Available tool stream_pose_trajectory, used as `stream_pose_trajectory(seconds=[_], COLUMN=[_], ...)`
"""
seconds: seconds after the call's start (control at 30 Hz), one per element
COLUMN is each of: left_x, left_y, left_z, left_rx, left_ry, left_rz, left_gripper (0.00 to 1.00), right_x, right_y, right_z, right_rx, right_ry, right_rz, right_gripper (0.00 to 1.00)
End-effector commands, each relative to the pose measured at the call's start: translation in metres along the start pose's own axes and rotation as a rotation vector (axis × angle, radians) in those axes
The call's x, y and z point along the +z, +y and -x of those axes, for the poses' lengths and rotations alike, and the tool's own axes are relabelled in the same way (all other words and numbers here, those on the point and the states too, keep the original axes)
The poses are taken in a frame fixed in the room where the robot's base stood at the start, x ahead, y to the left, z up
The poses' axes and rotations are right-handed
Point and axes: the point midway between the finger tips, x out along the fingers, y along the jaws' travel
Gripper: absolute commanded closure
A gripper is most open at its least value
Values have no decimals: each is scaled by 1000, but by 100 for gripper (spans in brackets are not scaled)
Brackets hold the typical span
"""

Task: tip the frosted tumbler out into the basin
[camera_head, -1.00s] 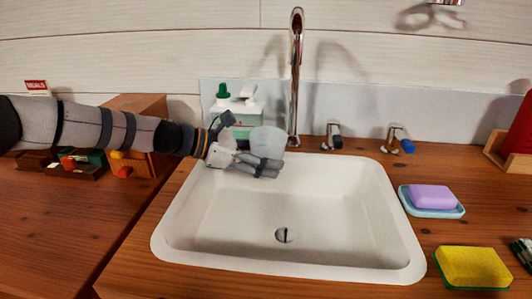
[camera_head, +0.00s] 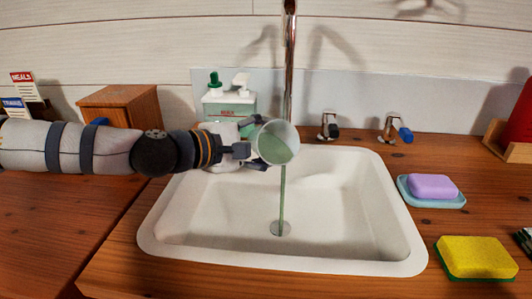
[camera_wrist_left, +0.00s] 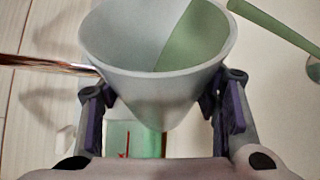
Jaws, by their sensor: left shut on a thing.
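The frosted tumbler (camera_head: 277,142) is tilted over the basin (camera_head: 345,215), its open mouth facing the head camera. Green liquid shows inside it, and a thin green stream (camera_head: 282,195) runs from its rim down to the drain. My left gripper (camera_head: 258,147) is shut on the tumbler, holding it from the left above the basin's back part. In the left wrist view the tumbler (camera_wrist_left: 160,75) sits between the two fingers, with green liquid on its right side and the stream at upper right. My right gripper is not in view.
A tall faucet (camera_head: 289,65) rises just behind the tumbler. A dispenser bottle (camera_head: 228,104) stands at the back left. Two taps (camera_head: 391,128) are behind the basin. A purple soap on a blue dish (camera_head: 432,187) and a yellow sponge (camera_head: 475,257) lie to the right.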

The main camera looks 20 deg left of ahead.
Motion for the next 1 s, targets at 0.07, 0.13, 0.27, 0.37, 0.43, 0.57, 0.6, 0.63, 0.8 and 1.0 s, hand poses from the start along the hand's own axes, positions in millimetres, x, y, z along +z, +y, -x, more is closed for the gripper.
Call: stream_pose_trajectory(seconds=[0.07, 0.13, 0.27, 0.37, 0.43, 0.57, 0.6, 0.63, 0.8, 1.0], left_x=[4, 9, 17, 25, 30, 37, 38, 39, 42, 39], left_y=[4, 9, 16, 21, 23, 26, 26, 26, 28, 22], left_z=[2, 4, 9, 12, 15, 18, 19, 19, 21, 18], left_rx=[35, 68, 128, 175, 206, 251, 262, 267, 271, 233], left_ry=[11, 23, 47, 65, 76, 95, 99, 102, 103, 88], left_rz=[-91, -172, -327, -447, -525, -641, -669, -684, -688, -593], left_gripper=[79, 79, 79, 79, 79, 79, 79, 79, 79, 79], right_x=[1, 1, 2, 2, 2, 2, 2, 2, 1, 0], right_y=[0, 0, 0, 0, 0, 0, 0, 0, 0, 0], right_z=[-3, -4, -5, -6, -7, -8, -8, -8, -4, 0], right_rx=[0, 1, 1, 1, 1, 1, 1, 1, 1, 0], right_ry=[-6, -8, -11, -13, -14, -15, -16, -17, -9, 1], right_rz=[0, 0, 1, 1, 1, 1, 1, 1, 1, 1], right_gripper=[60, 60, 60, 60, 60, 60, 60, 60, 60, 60])
